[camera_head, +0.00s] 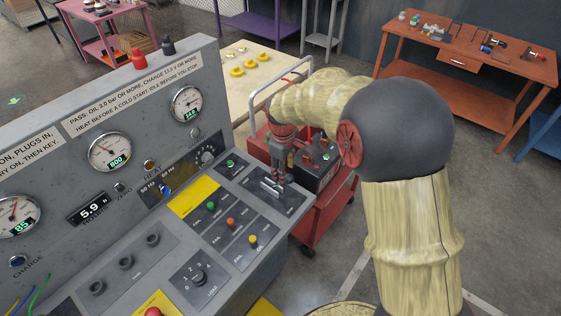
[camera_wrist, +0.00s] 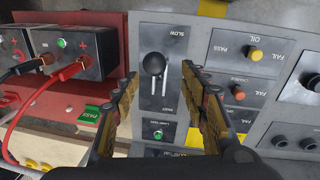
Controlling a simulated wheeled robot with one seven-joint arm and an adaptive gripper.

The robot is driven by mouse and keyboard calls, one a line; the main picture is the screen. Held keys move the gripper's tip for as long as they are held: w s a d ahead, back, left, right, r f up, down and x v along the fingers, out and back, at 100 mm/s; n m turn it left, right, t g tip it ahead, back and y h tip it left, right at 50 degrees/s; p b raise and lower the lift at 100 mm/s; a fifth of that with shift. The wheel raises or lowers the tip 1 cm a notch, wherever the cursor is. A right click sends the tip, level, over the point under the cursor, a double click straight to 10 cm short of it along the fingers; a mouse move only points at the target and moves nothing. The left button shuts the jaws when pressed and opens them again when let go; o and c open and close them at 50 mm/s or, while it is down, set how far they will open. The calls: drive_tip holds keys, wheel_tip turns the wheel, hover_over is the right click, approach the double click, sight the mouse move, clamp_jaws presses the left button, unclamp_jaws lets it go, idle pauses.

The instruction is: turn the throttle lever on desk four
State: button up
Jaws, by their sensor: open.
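The throttle lever (camera_wrist: 154,65) shows a round black knob in the wrist view, seen from above. It stands on a grey plate (camera_wrist: 174,128) marked SLOW at one end and FAST at the other, beside two pale parallel strips. My gripper (camera_wrist: 159,73) is open, with one finger on each side of the knob in the picture. Gaps show between the knob and both fingers; I cannot tell the height difference. In the head view my gripper (camera_head: 281,181) points down over the lever plate (camera_head: 293,200) at the console's right end and hides part of the lever.
The sloping console carries several buttons, a rotary knob (camera_head: 199,278) and gauges on its upright panel (camera_head: 110,150). A red cart (camera_head: 323,212) with a battery box (camera_wrist: 75,52) and cables stands close beside the plate. An orange table (camera_head: 465,60) is farther back.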

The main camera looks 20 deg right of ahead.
drive_tip(key=shift+w+f+n, duration=0.3)
drive_tip(key=shift+w+f, duration=0.35)
drive_tip(key=shift+w, duration=0.15)
drive_tip(key=f, duration=0.7)
drive_tip(key=shift+w+d+f, duration=0.25)
drive_tip(key=shift+c, duration=0.5)
clamp_jaws()
